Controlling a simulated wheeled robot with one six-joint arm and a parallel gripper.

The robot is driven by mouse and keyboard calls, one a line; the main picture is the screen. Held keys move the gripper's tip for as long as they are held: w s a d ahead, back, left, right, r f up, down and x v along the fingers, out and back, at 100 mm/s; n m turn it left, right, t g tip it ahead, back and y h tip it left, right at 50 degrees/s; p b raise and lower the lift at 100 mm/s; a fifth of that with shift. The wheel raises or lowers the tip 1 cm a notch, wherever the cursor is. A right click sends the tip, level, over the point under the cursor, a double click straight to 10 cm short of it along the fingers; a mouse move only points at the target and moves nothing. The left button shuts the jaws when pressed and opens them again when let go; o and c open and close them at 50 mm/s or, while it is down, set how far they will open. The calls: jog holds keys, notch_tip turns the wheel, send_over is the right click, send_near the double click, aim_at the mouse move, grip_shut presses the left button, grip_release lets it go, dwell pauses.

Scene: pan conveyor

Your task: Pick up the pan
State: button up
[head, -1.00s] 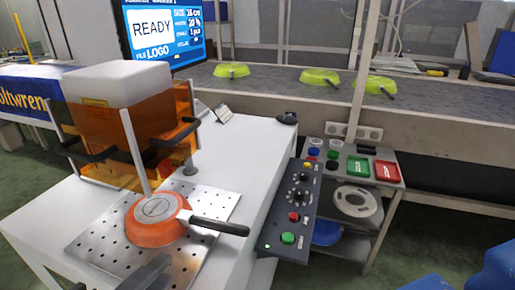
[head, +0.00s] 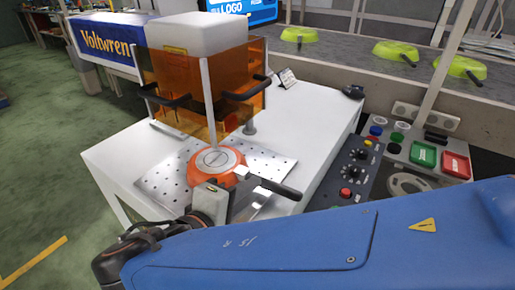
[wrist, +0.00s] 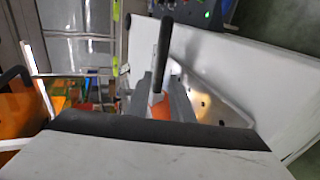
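The pan (head: 232,155) is orange with a grey disc on its upper face and a dark handle (head: 273,188) pointing right. It appears to lie bottom up on a perforated metal plate (head: 165,181). My gripper (head: 243,183) is at the handle's root, beside the pan body. In the wrist view the handle (wrist: 164,45) runs between the two grey fingers of my gripper (wrist: 162,105), with a bit of the orange pan (wrist: 158,110) behind them. I cannot tell whether the fingers press on the handle. My arm hides part of the plate.
An orange transparent guard (head: 183,95) with a white top stands close behind the pan. A control panel (head: 350,175) with knobs and buttons is on the right. Several yellow-green pans (head: 397,50) sit on the conveyor (head: 345,62) behind.

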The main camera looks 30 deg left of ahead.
jog(key=x, duration=0.4)
jog(key=shift+w, duration=0.2)
grip_shut()
jog(key=shift+r, duration=0.15)
